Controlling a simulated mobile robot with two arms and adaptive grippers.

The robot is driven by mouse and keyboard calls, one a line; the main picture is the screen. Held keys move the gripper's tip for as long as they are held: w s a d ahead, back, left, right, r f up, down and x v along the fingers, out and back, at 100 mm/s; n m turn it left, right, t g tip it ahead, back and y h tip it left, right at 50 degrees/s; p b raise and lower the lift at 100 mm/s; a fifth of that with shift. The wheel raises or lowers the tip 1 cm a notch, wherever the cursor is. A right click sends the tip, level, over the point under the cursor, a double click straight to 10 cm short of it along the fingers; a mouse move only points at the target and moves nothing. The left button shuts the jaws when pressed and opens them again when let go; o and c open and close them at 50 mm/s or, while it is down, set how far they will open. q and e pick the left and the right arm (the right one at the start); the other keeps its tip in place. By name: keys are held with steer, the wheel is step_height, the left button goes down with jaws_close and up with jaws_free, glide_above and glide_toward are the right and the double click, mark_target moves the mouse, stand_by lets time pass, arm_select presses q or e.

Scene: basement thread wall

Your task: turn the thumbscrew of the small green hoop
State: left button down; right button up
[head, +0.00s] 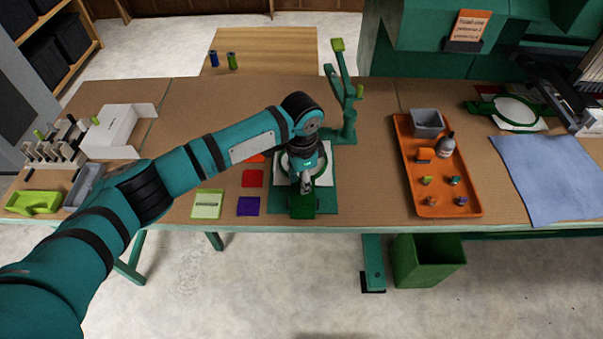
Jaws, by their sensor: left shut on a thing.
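The small green hoop (325,178) lies on a green board (326,203) near the front edge of the table, with white cloth inside it. My left arm reaches in from the left, and its gripper (306,187) points down at the near side of the hoop. The jaws are shut at the spot of the thumbscrew, which is hidden between the fingertips. The gripper and wrist cover much of the hoop's middle and left side. My right gripper is not in view.
An orange tray (408,178) with a grey bin, a bottle and small spools lies to the right. A green stand (345,125) rises behind the hoop. Coloured squares, including a purple one (248,206), lie to the left. A larger green hoop (516,111) and blue cloth (555,175) lie far right.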

arm_select(q)
steer(key=shift+w+m+p, duration=0.1)
steer(key=shift+m+p, duration=0.6)
steer(key=shift+m, duration=1.4)
steer(key=c, duration=1)
jaws_free()
step_height(320, 180, up, 12)
